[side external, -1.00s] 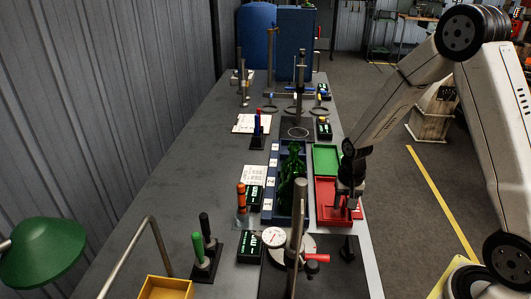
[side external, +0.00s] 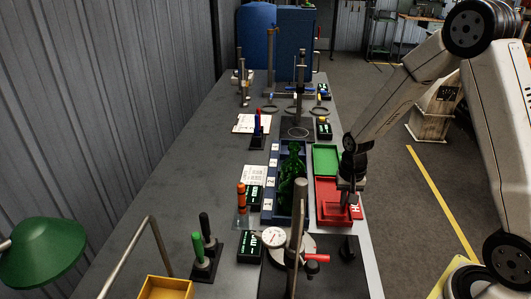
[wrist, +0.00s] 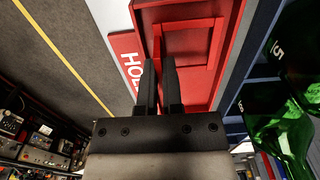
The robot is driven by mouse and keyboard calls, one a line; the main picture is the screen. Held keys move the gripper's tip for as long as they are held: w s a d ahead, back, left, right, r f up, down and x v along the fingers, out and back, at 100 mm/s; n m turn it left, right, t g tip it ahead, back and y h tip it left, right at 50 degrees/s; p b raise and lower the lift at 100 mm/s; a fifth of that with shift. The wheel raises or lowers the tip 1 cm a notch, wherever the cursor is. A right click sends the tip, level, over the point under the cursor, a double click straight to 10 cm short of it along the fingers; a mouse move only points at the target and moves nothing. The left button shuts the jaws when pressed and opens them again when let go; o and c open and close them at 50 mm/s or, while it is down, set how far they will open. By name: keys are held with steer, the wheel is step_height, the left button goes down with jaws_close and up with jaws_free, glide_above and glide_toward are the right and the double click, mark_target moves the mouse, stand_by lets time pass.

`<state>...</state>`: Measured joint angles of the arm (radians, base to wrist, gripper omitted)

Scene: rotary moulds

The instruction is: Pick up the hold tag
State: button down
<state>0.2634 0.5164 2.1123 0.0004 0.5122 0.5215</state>
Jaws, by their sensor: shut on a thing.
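The hold tag (wrist: 127,60) is a flat red plate with white lettering, cut off by my left finger in the wrist view. In the side view the tag (side external: 356,211) shows at the right edge of the red tray (side external: 326,190). My gripper (wrist: 163,65) is shut on the tag, its two dark fingers close together with a thin red strip between them. The exact contact is hidden by the fingers. In the side view my gripper (side external: 350,190) is over the tray's right side and its fingertips are hard to see.
The red tray's wall (wrist: 146,22) runs close by the fingers. A green tray (side external: 325,158) lies behind it. A blue rack (side external: 270,190) with green bottles (side external: 292,175) stands to the left. A post (side external: 298,215) with a dial gauge (side external: 273,237) stands in front. Open floor lies right.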

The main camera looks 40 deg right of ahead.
steer(key=s+a+r, duration=0.3)
steer(key=s+r, duration=0.8)
steer(key=s, duration=0.2)
steer(key=shift+s+r, duration=0.3)
steer(key=shift+s, duration=0.05)
stand_by(0.8)
steer(key=w+r, duration=0.4)
steer(key=w, duration=1)
steer(key=w+d+r, duration=0.1)
steer(key=w+r, duration=0.3)
steer(key=w, duration=1.1)
steer(key=shift+d, duration=0.25)
steer(key=shift+f, duration=0.1)
